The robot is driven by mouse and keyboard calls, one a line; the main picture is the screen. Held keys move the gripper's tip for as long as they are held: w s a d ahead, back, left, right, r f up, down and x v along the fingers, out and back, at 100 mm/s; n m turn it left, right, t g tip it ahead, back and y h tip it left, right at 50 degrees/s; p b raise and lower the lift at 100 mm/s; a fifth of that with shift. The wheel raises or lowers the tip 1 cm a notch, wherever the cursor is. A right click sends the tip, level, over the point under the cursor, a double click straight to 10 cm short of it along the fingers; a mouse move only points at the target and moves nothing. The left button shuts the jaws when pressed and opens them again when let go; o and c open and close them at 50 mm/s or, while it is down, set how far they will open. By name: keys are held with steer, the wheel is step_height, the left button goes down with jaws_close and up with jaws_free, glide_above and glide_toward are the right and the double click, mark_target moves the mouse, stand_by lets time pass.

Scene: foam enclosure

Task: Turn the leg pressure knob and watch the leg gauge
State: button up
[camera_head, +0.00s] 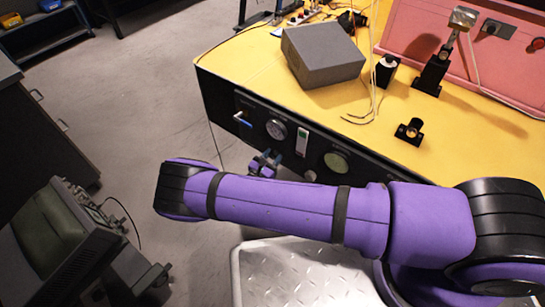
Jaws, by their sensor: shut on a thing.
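I take this to be the leg pressure knob, but no label is readable. A second round gauge (337,163) with a pale greenish face is further right on the panel. I cannot tell which gauge is the leg gauge, and the needles are too small to read. My purple arm crosses in front of the panel's lower right part.
A blue-handled valve (241,119) is at the panel's left, and a white-and-red switch plate (302,142) is between the gauges. A grey box (322,55) and black optical mounts (432,72) stand on the yellow tabletop (245,62). Grey equipment (80,240) is at lower left.

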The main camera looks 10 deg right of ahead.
steer(key=m, duration=0.3)
steer(key=m+h, duration=0.1)
steer(key=m, duration=0.3)
steer(key=shift+a+g, duration=0.1)
steer(key=shift+g, duration=0.2)
steer(key=m, duration=0.7)
steer(key=shift+f+g+h, duration=0.1)
steer(key=shift+g+h, duration=0.2)
steer(key=shift+g, duration=0.1)
steer(key=o, duration=0.9)
steer(key=v, duration=1)
steer(key=shift+s+a, duration=0.25)
steer(key=shift+a, duration=0.05)
